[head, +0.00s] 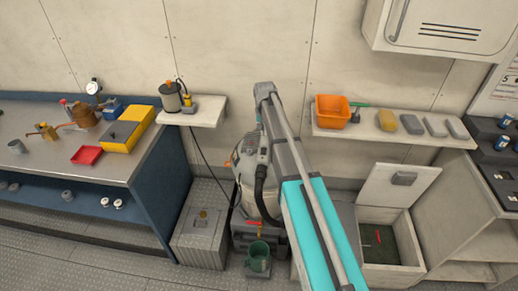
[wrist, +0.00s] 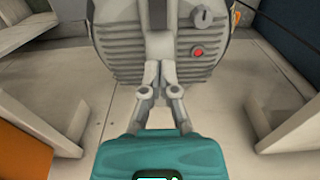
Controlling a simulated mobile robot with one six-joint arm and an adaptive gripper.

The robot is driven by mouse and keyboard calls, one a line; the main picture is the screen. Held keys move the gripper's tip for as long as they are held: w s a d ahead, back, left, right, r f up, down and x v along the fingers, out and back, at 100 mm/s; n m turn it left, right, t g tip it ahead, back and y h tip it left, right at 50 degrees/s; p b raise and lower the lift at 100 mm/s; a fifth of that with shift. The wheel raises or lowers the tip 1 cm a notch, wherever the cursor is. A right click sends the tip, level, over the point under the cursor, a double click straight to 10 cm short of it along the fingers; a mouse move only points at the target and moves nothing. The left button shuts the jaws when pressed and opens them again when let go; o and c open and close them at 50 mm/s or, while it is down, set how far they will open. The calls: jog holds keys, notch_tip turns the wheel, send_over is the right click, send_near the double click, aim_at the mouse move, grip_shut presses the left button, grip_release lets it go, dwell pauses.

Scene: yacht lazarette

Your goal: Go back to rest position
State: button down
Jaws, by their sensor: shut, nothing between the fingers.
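My gripper (wrist: 157,72) shows in the wrist view, with its two grey fingers together above a teal body. Nothing shows between the fingers. The fingertips point at a grey ribbed housing (wrist: 120,42) with a red button and a round knob, and overlap it in the picture. I cannot tell whether they touch it. In the head view my arm reaches up from the lower right in front of the wall, and I cannot make out the fingers there.
A grey machine (head: 246,185) with a black hose stands beside my arm. A wall shelf (head: 345,130) holds an orange bin (head: 332,111) and several blocks. A workbench (head: 40,150) with tools is at left. A hatch lid (head: 400,186) stands open at right. A green mug (head: 259,258) is low in front.

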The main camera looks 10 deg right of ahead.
dwell(0.4)
jog(key=s+a+n, duration=0.2)
jog(key=s+n, duration=0.1)
jog(key=s, duration=2.6)
jog(key=shift+s+n, duration=0.3)
jog(key=shift+w, duration=0.2)
